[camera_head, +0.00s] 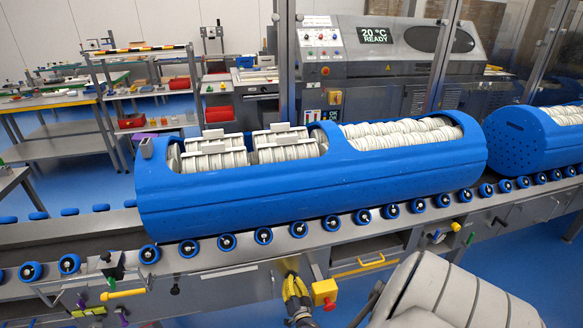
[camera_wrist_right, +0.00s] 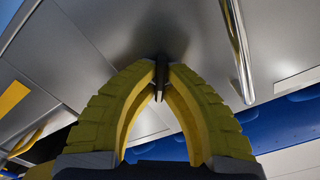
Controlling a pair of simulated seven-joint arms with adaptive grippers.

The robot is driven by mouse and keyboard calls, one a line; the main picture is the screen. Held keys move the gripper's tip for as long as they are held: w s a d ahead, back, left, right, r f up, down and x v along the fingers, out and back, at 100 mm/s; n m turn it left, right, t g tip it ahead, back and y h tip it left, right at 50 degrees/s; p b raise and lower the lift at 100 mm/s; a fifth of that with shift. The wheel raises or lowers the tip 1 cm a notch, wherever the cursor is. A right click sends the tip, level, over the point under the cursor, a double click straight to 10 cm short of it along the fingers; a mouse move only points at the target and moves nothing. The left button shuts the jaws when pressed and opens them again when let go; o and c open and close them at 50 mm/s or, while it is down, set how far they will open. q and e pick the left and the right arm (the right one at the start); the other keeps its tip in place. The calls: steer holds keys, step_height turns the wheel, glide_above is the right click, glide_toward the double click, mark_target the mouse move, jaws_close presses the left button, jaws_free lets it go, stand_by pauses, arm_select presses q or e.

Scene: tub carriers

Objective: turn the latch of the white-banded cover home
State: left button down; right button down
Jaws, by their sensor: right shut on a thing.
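My right gripper (camera_head: 297,282) has yellow ridged fingers and is at the grey front of the conveyor, under the rollers. In the right wrist view its fingertips (camera_wrist_right: 161,72) come together on a small dark upright piece, which looks like the latch (camera_wrist_right: 160,82). The fingers hide most of it, so its angle is hard to tell. A pale strip (camera_wrist_right: 298,83), perhaps the white band, lies on the grey panel at the right of that view. A pale strip (camera_head: 232,269) also shows left of the gripper in the head view. My left gripper is not in view.
A large blue tub (camera_head: 310,190) with white ridged contents lies on the blue-rimmed rollers above. A red-and-yellow button box (camera_head: 324,292) is close right of the gripper. A yellow handle (camera_head: 358,266) and a yellow lever (camera_head: 123,294) stick out from the conveyor front.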

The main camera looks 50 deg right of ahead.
steer(key=m, duration=0.5)
steer(key=shift+d+m, duration=0.15)
steer(key=shift+m, duration=0.25)
steer(key=m, duration=0.4)
steer(key=shift+f+m, duration=0.15)
steer(key=shift+m, duration=0.45)
steer(key=c, duration=1.4)
jaws_free()
steer(key=shift+c, duration=0.2)
steer(key=shift+s, duration=0.1)
steer(key=v, duration=1.2)
